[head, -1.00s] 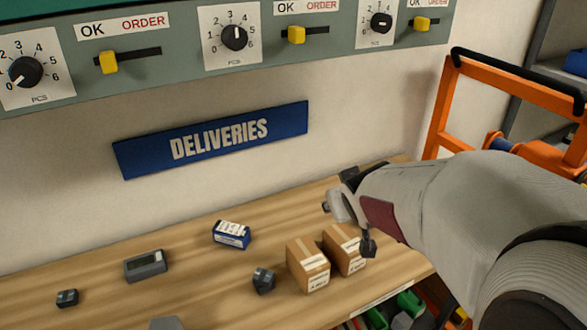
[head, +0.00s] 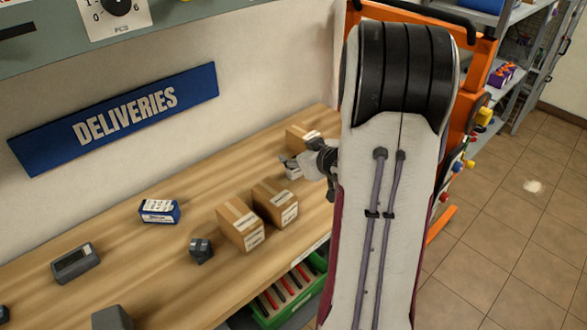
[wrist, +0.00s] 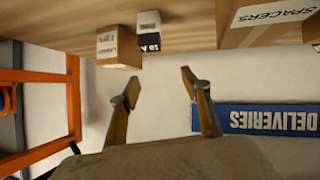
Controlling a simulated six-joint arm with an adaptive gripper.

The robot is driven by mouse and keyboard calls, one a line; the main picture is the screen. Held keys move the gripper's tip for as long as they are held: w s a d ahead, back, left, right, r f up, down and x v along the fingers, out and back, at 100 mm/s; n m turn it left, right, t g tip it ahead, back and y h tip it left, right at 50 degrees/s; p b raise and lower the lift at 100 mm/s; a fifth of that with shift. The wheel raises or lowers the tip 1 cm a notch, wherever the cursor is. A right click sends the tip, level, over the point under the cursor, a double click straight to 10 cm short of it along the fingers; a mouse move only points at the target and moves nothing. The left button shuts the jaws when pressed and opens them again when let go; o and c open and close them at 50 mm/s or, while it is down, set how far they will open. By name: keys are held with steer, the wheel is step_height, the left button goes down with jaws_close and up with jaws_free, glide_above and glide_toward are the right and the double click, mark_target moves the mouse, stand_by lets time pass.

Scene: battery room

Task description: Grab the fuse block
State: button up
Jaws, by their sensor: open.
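A small white and dark block marked "10 A" (wrist: 148,32), which looks like the fuse block, stands on the wooden bench in the upside-down wrist view. It is right beside a small cardboard box (wrist: 118,47). A small pale block (head: 292,171) by my gripper in the head view appears to be the same one, partly hidden by the gripper. My gripper (wrist: 160,84) is open, with nothing between its fingers. The block lies beyond the fingertips, not between them. In the head view my gripper (head: 318,160) is at the bench's far end, partly hidden by my arm.
Two cardboard boxes (head: 258,214) stand nearer on the bench (head: 150,265). A blue-white box (head: 160,211), a dark block (head: 201,250) and a grey device (head: 75,263) lie to their left. A box labelled "SPACERS" (wrist: 275,20) is close. An orange frame (wrist: 45,75) stands beside the bench.

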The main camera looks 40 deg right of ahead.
mark_target(293, 174)
steer(key=shift+t+y, duration=0.6)
steer(key=shift+y, duration=0.1)
steer(key=f, duration=0.1)
steer(key=s+d+f, duration=0.1)
steer(key=f, duration=0.1)
steer(key=d+f, duration=0.1)
steer(key=shift+s+f, duration=0.15)
steer(key=shift+s, duration=0.15)
steer(key=shift+s+d+f+t, duration=0.15)
steer(key=shift+s+f+t, duration=0.15)
steer(key=shift+f, duration=0.15)
steer(key=shift+x, duration=1.3)
steer(key=shift+w, duration=0.1)
steer(key=shift+x, duration=2.55)
steer(key=shift+f, duration=0.2)
steer(key=c, duration=1.2)
